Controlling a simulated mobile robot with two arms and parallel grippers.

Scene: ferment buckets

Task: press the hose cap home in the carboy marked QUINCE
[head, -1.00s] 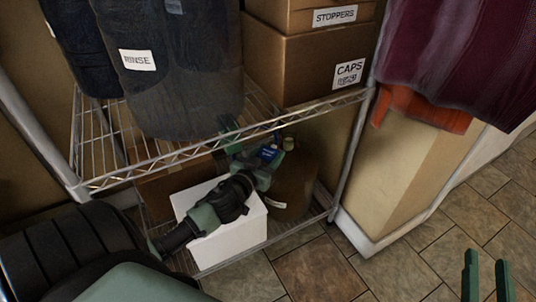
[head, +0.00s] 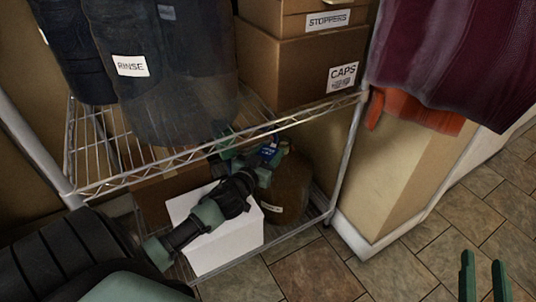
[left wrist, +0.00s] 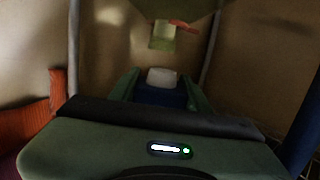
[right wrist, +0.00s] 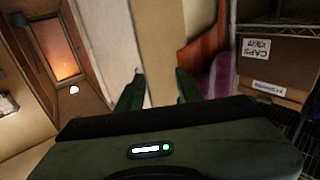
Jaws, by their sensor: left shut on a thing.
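A brown carboy (head: 288,190) stands on the low shelf, with a small white label too small to read. My left gripper (head: 268,160) is beside its neck, partly hiding it, and is shut on a blue thing (head: 270,150) with a pale label. In the left wrist view the blue thing (left wrist: 160,96) with a white end (left wrist: 161,77) sits between my left fingers. A yellow-green neck-like piece (left wrist: 162,36) with a red-orange strip (left wrist: 182,26) lies beyond, apart from it. I cannot tell which part is the hose cap. My right gripper (head: 483,275) is open and empty, far right over the floor.
A wire shelf (head: 210,150) runs above my left gripper, its post (head: 348,150) right of the carboy. A white box (head: 210,255) is under my left arm. Tiled floor (head: 420,260) is clear at right.

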